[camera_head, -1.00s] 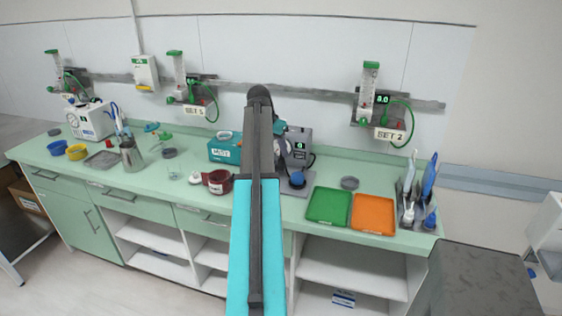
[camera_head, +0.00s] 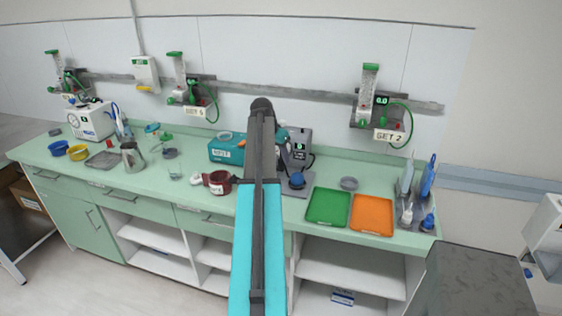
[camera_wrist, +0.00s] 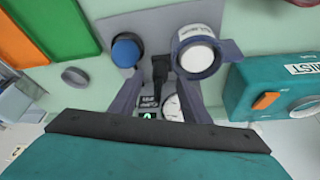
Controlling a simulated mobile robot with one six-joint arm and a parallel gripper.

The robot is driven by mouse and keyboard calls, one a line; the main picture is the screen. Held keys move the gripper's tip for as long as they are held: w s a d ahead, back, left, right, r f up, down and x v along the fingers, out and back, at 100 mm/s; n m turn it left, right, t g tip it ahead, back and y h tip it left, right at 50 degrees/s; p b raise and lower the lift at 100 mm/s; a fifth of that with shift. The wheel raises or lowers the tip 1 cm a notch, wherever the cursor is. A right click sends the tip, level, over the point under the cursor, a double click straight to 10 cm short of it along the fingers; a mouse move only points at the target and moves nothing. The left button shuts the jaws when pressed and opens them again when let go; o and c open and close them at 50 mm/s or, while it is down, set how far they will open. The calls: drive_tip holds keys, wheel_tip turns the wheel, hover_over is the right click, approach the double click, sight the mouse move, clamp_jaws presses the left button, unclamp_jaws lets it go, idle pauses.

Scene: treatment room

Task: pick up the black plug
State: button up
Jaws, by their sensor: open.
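In the wrist view, a black plug-like piece (camera_wrist: 160,68) shows between the two grey fingers of my gripper (camera_wrist: 162,76), with a dark stem or cable running from it toward the grey device. The fingers stand apart on either side of it. I cannot tell whether either finger touches it. The grey device (camera_wrist: 172,106), with a round gauge and a small green display, lies partly behind the fingers. In the head view this device (camera_head: 300,140) stands at the back of the counter. My arm hides my gripper and the plug there.
A teal MIST box (camera_wrist: 265,88) is at the right. Green (camera_head: 328,207) and orange (camera_head: 372,214) trays lie on the counter's right.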

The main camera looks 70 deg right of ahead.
drive_tip(key=shift+x, duration=1)
clamp_jaws()
